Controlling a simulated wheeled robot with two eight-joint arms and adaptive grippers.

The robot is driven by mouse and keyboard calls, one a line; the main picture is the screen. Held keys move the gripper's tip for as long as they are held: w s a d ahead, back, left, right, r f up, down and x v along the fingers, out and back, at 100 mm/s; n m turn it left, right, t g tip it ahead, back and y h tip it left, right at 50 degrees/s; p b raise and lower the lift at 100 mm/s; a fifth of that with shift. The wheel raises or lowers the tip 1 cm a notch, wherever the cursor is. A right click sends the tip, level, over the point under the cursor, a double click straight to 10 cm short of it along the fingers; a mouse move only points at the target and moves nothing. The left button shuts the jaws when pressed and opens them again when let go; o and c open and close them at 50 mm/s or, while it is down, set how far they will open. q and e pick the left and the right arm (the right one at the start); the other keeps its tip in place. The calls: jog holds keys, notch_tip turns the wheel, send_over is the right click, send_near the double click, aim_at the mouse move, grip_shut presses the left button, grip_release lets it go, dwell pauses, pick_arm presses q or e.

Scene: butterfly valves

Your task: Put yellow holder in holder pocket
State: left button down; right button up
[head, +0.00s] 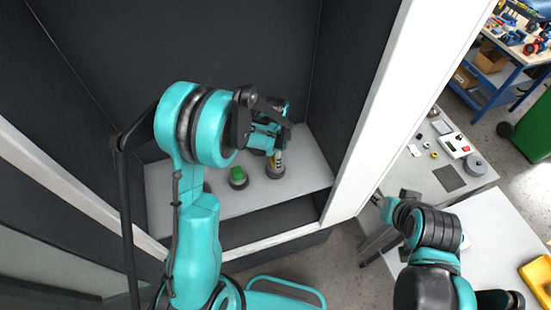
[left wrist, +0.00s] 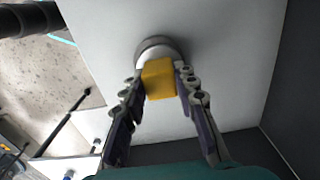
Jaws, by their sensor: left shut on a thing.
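My left gripper (head: 276,152) reaches into the dark cabinet and points down over its light shelf. It is shut on the yellow holder (left wrist: 158,79), a block between the two fingers in the left wrist view. A round grey pocket (left wrist: 158,47) shows directly beyond the holder; it also stands on the shelf in the head view (head: 275,172). The holder appears at the pocket's mouth, but I cannot tell how deep it sits. My right gripper (head: 379,201) is small, outside the cabinet near the workbench; its jaws are unclear.
A green holder (head: 238,174) stands in another round base to the left on the shelf (head: 315,180). Another round base is partly hidden by my left arm. A white cabinet post (head: 375,110) stands right of the opening. A workbench (head: 425,180) with small parts lies beyond.

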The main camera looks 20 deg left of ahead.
pick_arm(q)
jog(key=shift+s, duration=0.1)
jog(key=shift+f, duration=0.1)
jog(key=c, duration=1.2)
grip_release()
notch_tip(320, 180, up, 12)
jog(key=s+a+r+n+t, duration=0.1)
jog(key=s+r+n+t, duration=0.1)
jog(key=s, duration=0.3)
jog(key=s+r+n+t, duration=0.2)
jog(key=s+r+n, duration=0.1)
jog(key=s+n, duration=0.2)
jog(key=s+a+r+n+t, duration=0.1)
jog(key=s+r+n+t, duration=0.2)
jog(key=s, duration=0.4)
jog(key=shift+a+n, duration=0.35)
jog(key=shift+n, duration=0.25)
